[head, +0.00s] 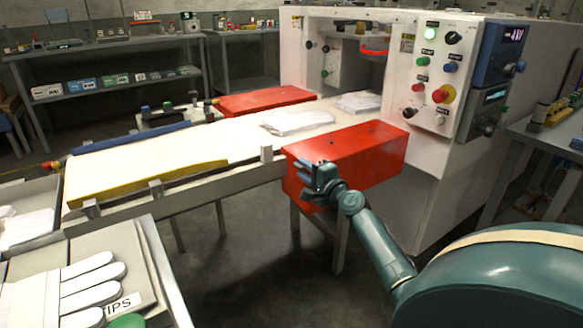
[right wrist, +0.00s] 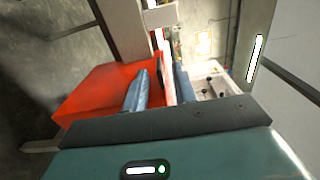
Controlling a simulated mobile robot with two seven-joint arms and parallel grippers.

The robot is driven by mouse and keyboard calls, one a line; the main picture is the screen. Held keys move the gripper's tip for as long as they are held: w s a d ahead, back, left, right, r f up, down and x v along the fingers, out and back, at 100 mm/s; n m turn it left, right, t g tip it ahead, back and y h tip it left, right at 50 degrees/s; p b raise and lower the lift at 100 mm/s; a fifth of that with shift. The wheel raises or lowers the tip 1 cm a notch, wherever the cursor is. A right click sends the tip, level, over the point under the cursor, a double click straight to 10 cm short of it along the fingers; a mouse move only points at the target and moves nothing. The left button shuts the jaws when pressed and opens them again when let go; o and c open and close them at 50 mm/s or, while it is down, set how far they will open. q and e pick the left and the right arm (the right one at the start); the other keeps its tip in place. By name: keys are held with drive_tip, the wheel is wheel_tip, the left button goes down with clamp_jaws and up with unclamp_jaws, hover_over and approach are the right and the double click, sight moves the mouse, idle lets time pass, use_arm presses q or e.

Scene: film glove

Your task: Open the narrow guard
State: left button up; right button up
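Two red guards flank the conveyor belt (head: 150,165) by the machine, and I cannot tell for sure which is the narrow one. The near red guard (head: 360,150) is a long box with its lid down on the belt's near side; it also shows in the right wrist view (right wrist: 95,90). My right gripper (head: 315,170) is at the near guard's left end. In the right wrist view its fingers (right wrist: 160,90) are apart, with a red edge and a dark knob beyond the gap. Contact is unclear. My left gripper is out of view.
The white machine with its control panel (head: 440,75) stands behind the near guard. White gloves (head: 298,121) lie on the belt. A yellow rail (head: 150,180) edges the belt's near side. A tray with a glove form (head: 85,285) is at lower left. The floor below is clear.

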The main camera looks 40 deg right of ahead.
drive_tip(key=shift+w, duration=0.3)
clamp_jaws()
idle(0.6)
